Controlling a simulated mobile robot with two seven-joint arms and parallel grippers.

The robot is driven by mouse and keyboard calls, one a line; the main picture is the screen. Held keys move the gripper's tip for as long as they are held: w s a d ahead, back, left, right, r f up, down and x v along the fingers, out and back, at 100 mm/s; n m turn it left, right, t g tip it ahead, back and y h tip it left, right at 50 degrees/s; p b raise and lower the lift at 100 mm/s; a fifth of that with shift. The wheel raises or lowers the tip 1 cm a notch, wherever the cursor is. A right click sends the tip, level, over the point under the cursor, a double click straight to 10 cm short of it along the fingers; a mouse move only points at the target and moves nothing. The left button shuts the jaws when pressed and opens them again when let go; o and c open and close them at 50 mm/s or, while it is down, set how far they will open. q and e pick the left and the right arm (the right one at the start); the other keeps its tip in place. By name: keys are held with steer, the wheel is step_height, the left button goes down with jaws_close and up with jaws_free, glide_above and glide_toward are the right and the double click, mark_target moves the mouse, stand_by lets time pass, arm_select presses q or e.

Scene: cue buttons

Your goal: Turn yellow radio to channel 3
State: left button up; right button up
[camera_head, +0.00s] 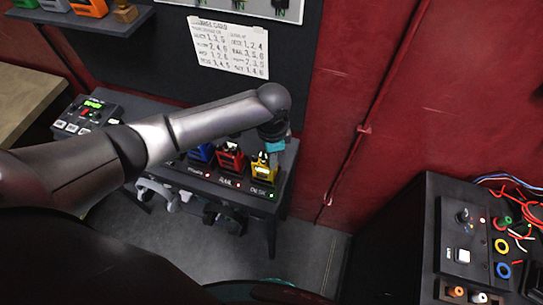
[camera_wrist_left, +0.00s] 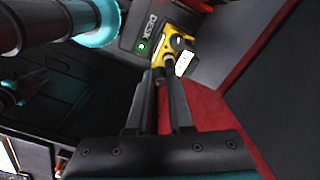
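The yellow radio (camera_head: 264,170) stands at the right end of the dark desk, behind a "DESK" label with a green light. It also shows in the left wrist view (camera_wrist_left: 177,46), with dark round parts and a pale panel on its face. My left gripper (camera_head: 272,146) is above and right at the radio, its fingers mostly hidden by the wrist in the head view. In the left wrist view its two fingers (camera_wrist_left: 162,76) point at the radio with a narrow gap between them. Whether they grip a dark knob-like part cannot be told. My right gripper is not in view.
A red radio (camera_head: 230,158) and a blue radio (camera_head: 201,153) stand left of the yellow one, with red lights. A paper with number lists (camera_head: 230,47) hangs on the wall. A control box (camera_head: 84,116) sits at the desk's left. A dark cabinet (camera_head: 432,225) stands right.

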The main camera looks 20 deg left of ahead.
arm_select(q)
steer(key=o, duration=0.4)
steer(key=shift+o, duration=0.2)
steer(key=shift+r, duration=0.15)
step_height(320, 180, up, 15)
steer(key=shift+s, duration=0.15)
steer(key=shift+d, duration=0.1)
